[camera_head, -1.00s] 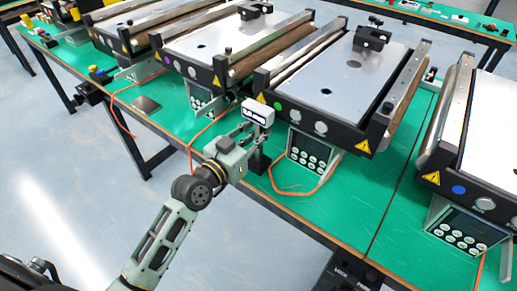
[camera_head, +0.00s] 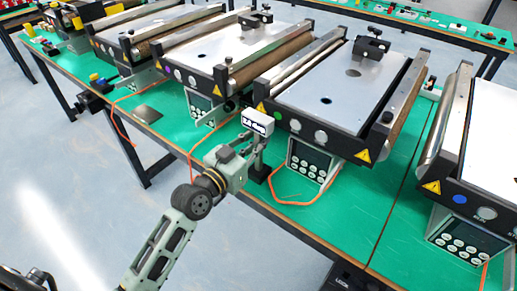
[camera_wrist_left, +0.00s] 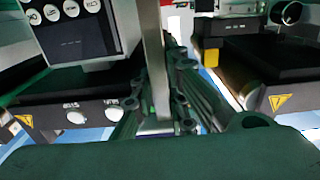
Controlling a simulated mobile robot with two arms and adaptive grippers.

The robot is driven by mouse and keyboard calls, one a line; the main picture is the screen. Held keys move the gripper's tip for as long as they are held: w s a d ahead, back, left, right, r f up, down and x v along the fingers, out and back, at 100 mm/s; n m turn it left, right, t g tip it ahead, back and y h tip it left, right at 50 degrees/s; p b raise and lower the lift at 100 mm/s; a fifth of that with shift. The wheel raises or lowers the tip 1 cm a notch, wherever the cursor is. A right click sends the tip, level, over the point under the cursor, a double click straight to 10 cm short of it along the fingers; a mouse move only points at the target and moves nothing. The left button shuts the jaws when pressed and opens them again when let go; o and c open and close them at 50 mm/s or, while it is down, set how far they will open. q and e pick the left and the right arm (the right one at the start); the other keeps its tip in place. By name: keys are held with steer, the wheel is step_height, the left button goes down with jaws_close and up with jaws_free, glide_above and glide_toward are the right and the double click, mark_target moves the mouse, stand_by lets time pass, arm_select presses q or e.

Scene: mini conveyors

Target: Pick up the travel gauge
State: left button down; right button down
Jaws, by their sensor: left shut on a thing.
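The travel gauge (camera_head: 257,123) is a small white unit with a dark display, on a slim upright. It stands by the front edge of the green table, in front of the middle conveyor. My left gripper (camera_head: 252,147) is shut on the upright just below the display. In the left wrist view the pale vertical bar of the gauge (camera_wrist_left: 155,65) runs between the fingers of my left gripper (camera_wrist_left: 160,108). A black block shows at the gauge's foot, partly hidden by the gripper; I cannot tell whether it touches the table. My right gripper is not in view.
Conveyors with metal plates (camera_head: 335,95) stand in a row on the green table (camera_head: 330,215). A keypad box (camera_head: 307,162) is close right of the gauge. An orange cable (camera_head: 290,202) lies in front of it. Open floor (camera_head: 75,180) is at left.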

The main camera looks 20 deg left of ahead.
arm_select(q)
steer(key=shift+r, duration=0.4)
